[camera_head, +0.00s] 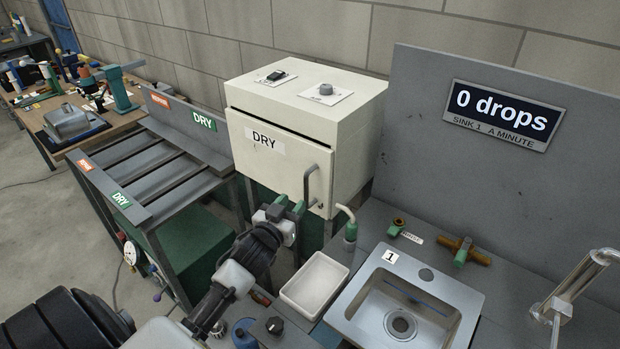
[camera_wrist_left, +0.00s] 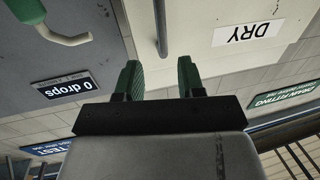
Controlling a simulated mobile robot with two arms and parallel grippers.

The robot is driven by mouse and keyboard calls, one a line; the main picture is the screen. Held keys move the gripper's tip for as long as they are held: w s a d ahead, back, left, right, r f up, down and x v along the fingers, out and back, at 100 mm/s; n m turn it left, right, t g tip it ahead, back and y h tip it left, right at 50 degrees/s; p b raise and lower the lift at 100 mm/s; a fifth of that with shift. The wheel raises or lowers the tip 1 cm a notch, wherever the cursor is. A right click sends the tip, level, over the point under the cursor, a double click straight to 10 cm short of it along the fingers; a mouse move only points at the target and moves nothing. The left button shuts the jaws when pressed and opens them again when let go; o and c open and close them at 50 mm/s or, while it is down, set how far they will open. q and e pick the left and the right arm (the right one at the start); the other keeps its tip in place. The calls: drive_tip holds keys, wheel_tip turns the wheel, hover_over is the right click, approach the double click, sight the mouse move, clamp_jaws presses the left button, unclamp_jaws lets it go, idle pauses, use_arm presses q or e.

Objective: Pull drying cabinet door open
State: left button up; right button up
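The drying cabinet (camera_head: 350,130) is a cream box with a front door (camera_head: 262,170) labelled DRY, which looks shut. The door's grey vertical bar handle (camera_head: 307,186) is near its right edge. My left gripper (camera_head: 289,203) is just in front of the door's lower right, close to the handle. In the left wrist view its two green fingers (camera_wrist_left: 158,78) are apart with nothing between them. The handle (camera_wrist_left: 160,28) shows just beyond the gap, in line with it; I cannot tell the exact distance. The DRY label (camera_wrist_left: 248,32) appears upside down there. My right gripper is not in view.
A steel sink (camera_head: 400,310), white tray (camera_head: 314,286) and green-based tap (camera_head: 350,228) stand right of my left gripper. A slatted rack (camera_head: 150,170) with DRY labels stands left of the cabinet. A grey panel (camera_head: 420,150) rises behind the sink.

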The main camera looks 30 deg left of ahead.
sight(305, 186)
use_arm(q)
drive_tip(key=w, duration=0.3)
drive_tip(key=shift+a+r+p, duration=0.25)
drive_tip(key=shift+r+p, duration=0.05)
drive_tip(key=shift+p, duration=0.05)
drive_tip(key=shift+w+a+f, duration=0.15)
drive_tip(key=shift+w, duration=0.4)
drive_tip(key=shift+w+a+f, duration=0.1)
drive_tip(key=shift+w, duration=0.4)
drive_tip(key=w, duration=0.3)
drive_tip(key=shift+w+a+f+p, duration=0.15)
drive_tip(key=shift+f+p, duration=0.05)
drive_tip(key=shift+p, duration=0.1)
drive_tip(key=shift+w, duration=0.2)
drive_tip(key=shift+c, duration=1.9)
clamp_jaws()
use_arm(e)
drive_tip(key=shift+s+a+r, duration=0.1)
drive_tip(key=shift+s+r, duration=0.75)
